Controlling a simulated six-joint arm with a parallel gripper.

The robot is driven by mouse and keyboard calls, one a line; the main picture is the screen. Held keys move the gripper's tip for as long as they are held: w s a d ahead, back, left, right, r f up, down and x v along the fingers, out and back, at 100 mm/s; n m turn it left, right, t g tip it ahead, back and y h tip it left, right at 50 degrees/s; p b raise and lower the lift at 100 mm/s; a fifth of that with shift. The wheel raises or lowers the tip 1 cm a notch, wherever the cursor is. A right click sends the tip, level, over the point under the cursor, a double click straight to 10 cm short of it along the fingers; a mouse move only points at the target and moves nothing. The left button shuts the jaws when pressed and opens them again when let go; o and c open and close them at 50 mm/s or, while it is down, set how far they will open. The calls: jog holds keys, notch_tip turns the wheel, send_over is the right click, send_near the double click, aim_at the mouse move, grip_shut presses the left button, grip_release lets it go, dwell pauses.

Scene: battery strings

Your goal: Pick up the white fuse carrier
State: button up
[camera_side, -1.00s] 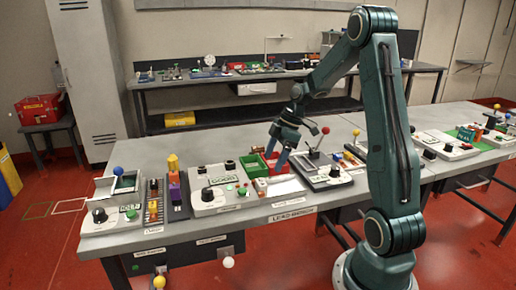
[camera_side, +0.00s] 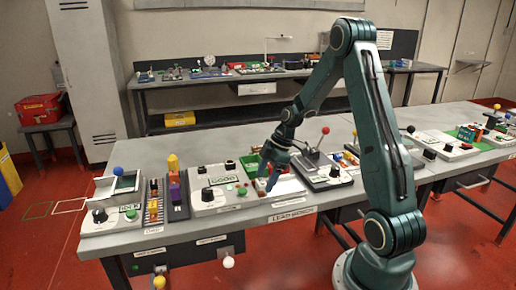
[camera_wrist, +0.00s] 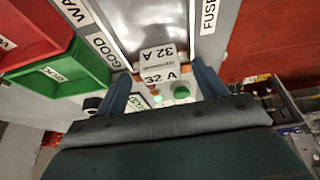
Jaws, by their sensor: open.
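The white fuse carrier (camera_wrist: 158,66), a small white block marked "32 A" on two faces, shows in the middle of the wrist view. It is at the near end of a pale, shiny plate (camera_wrist: 150,22). My gripper (camera_wrist: 163,80) is open, with one blue finger on each side of the carrier and a gap visible at both sides. In the side view my gripper (camera_side: 266,184) is low over the front bench, right of the grey panel with the green button. The carrier is mostly hidden by the fingers there.
A green bin (camera_wrist: 70,72) and a red bin (camera_wrist: 28,32) stand at the left in the wrist view. A panel with a green button (camera_wrist: 181,91) is close to the fingers. A device with a red-knobbed lever (camera_side: 325,131) stands right of my gripper.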

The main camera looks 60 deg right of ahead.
jog(key=shift+w+a+f, duration=0.1)
jog(key=shift+f, duration=0.2)
jog(key=c, duration=1.2)
notch_tip(320, 180, up, 20)
dwell(0.4)
dwell(0.6)
